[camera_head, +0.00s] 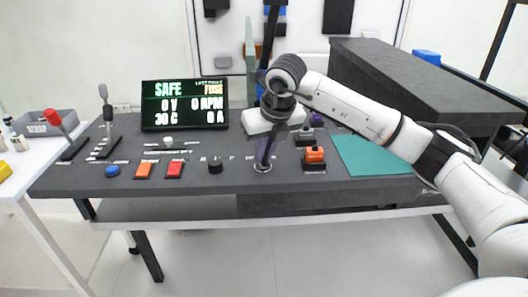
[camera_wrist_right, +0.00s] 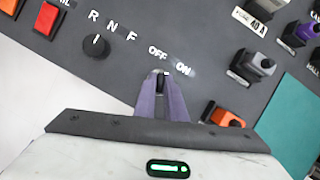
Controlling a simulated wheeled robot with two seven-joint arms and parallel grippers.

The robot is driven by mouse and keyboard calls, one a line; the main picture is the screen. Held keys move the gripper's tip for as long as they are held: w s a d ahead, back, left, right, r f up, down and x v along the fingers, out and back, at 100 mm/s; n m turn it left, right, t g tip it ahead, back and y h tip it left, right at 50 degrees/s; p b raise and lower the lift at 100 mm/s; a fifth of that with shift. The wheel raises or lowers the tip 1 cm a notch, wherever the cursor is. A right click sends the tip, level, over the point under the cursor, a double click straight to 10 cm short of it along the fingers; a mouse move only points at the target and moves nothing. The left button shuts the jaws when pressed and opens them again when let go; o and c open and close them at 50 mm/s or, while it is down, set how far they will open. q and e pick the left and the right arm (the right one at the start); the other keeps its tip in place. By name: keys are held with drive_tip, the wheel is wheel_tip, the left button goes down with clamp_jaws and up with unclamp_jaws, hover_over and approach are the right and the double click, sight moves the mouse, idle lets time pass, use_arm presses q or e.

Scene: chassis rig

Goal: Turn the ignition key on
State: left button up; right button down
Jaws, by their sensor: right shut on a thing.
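The ignition key (camera_wrist_right: 161,83) is a small dark piece between my right fingertips in the wrist view, just below the printed OFF and ON labels (camera_wrist_right: 171,61). Its round metal base (camera_head: 262,169) shows near the front edge of the console in the head view. My right gripper (camera_wrist_right: 160,76) points down at the panel and is shut on the key, its purple fingers on either side. The fingers hide most of the key, so I cannot tell its exact angle. The display (camera_head: 184,104) reads SAFE, 0 V, 0 RPM, 30 C and 0 A. My left gripper is not in view.
A black R-N-F knob (camera_wrist_right: 96,45) is left of the key, with red (camera_head: 175,169), orange (camera_head: 144,170) and blue (camera_head: 112,171) buttons beyond. An orange block (camera_head: 314,156) is to the right, beside a teal mat (camera_head: 370,155). Two levers stand at the far left.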

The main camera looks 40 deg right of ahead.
drive_tip(key=m+h, duration=0.1)
drive_tip(key=m, duration=0.2)
drive_tip(key=m+g+h+p, duration=0.1)
drive_tip(key=m, duration=0.2)
drive_tip(key=shift+w+a+r, duration=0.1)
drive_tip(key=shift+a, duration=0.05)
drive_tip(key=shift+m+g+h, duration=0.5)
drive_tip(key=shift+m+h, duration=0.1)
drive_tip(key=shift+m, duration=1.5)
drive_tip(key=shift+p, duration=0.3)
drive_tip(key=c, duration=1.8)
unclamp_jaws()
drive_tip(key=shift+a+r, duration=0.1)
drive_tip(key=shift+r, duration=0.05)
drive_tip(key=p+v, duration=0.2)
drive_tip(key=v, duration=0.7)
drive_tip(key=shift+a+r, duration=0.1)
drive_tip(key=shift+r, duration=0.3)
